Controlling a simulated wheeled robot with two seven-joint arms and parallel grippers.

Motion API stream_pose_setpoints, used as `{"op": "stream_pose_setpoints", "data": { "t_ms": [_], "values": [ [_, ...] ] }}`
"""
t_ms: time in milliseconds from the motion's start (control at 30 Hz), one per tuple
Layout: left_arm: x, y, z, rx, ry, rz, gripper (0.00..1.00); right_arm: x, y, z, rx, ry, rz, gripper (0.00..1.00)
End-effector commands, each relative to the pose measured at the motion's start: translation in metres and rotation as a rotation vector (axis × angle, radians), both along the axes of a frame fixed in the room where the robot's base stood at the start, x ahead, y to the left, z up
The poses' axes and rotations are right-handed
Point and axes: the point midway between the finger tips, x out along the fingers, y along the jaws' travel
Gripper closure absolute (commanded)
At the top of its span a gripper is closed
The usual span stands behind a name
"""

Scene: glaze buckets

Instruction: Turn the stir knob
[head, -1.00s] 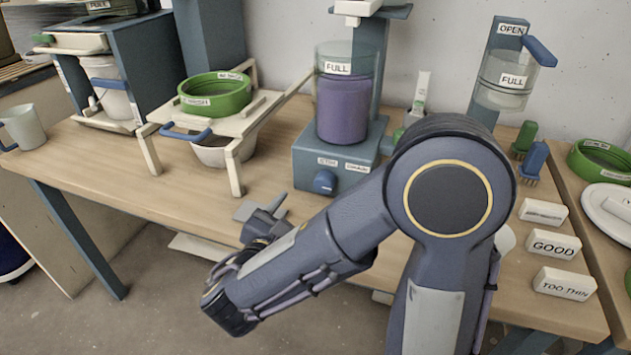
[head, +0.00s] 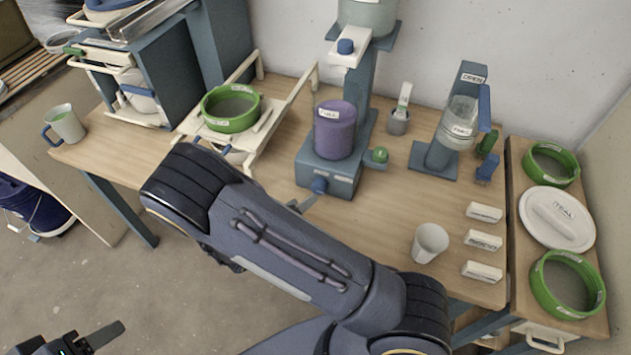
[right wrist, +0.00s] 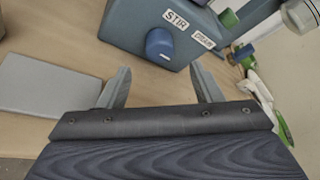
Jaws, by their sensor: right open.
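The blue stir knob (head: 319,185) sticks out of the front of the blue mixer base (head: 345,176), low and to the left. It also shows in the right wrist view (right wrist: 160,45), beside the STIR label (right wrist: 176,20). A white mark shows on its rim. My right gripper (right wrist: 160,75) is open and empty, with its two grey fingers apart. The knob lies just beyond the fingertips, between them in that view. In the head view one right finger (head: 304,204) shows just in front of the knob; my forearm hides the rest. My left gripper (head: 88,340) is at the bottom left, partly cut off.
A purple FULL tank (head: 335,130) stands on the mixer base. A green knob (head: 380,155) is to its right. A white cup (head: 430,243) and several label blocks (head: 483,240) stand on the right part of the table. A sieve stand (head: 190,125) is to the left.

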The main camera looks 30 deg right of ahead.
Motion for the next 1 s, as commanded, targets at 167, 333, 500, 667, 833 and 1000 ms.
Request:
{"op": "stream_pose_setpoints", "data": {
  "t_ms": [167, 333, 500, 667, 833, 1000],
  "values": [
    [0.000, 0.000, 0.005, 0.000, 0.001, 0.000, 0.41, 0.010, -0.026, -0.008, -0.002, 0.001, -0.004, 0.41],
    [0.000, 0.000, 0.010, 0.000, 0.000, 0.000, 0.41, 0.020, -0.048, -0.015, 0.000, -0.001, -0.002, 0.41],
    [0.000, 0.000, 0.012, 0.000, 0.000, 0.000, 0.41, 0.025, -0.061, -0.020, 0.000, -0.001, -0.002, 0.41],
    [0.000, 0.000, 0.012, 0.000, 0.000, 0.000, 0.41, 0.026, -0.063, -0.021, 0.001, -0.002, -0.001, 0.41],
    [0.000, 0.000, 0.012, 0.000, 0.000, 0.000, 0.41, 0.026, -0.063, -0.021, 0.001, -0.002, 0.000, 0.45],
    [0.000, 0.000, 0.012, 0.000, 0.000, 0.000, 0.41, 0.026, -0.062, -0.021, 0.001, -0.002, -0.001, 0.67]
  ]
}}
